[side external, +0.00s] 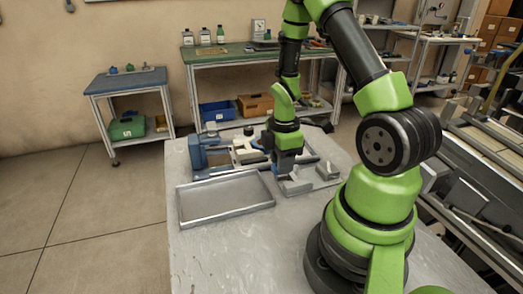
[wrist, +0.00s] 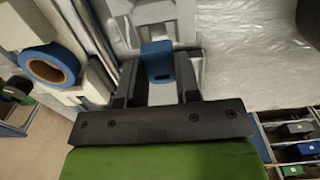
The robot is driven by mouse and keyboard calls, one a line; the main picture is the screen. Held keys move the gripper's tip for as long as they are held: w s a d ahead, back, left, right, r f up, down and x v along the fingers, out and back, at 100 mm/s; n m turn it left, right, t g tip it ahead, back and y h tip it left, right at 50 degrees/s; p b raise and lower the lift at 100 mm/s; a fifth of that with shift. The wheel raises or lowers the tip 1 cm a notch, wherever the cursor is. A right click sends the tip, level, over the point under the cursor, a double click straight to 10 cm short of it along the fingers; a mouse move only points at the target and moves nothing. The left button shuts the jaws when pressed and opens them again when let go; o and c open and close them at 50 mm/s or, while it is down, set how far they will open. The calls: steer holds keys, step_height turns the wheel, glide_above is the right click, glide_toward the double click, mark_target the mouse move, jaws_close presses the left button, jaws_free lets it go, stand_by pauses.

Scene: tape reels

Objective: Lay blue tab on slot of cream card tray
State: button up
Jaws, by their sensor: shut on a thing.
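My gripper (wrist: 158,85) is shut on the blue tab (wrist: 157,60), which shows between its two dark fingers in the wrist view. In the side view my gripper (side external: 288,168) points down over the far middle of the table, beside a pale grey holder (side external: 312,182). The tab is too small to make out clearly there. A pale piece lies just beyond the tab in the wrist view. I cannot tell whether it is the cream card tray, or whether the tab touches it. The slot is not clearly visible.
A blue tape reel (wrist: 47,66) sits in a pale holder at left in the wrist view. In the side view, a blue device (side external: 198,155) stands behind an empty grey metal tray (side external: 222,196). The table's front left (side external: 215,255) is clear.

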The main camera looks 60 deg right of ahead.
steer(key=shift+r, duration=1.6)
steer(key=shift+w, duration=0.1)
steer(key=w+d+r, duration=0.2)
steer(key=w+r, duration=0.2)
steer(key=w, duration=0.4)
steer(key=w+d+r, duration=0.3)
steer(key=w, duration=0.4)
steer(key=shift+m, duration=0.3)
steer(key=f, duration=0.9)
steer(key=shift+w+a+f, duration=0.15)
steer(key=shift+w+f, duration=0.05)
steer(key=shift+f, duration=0.15)
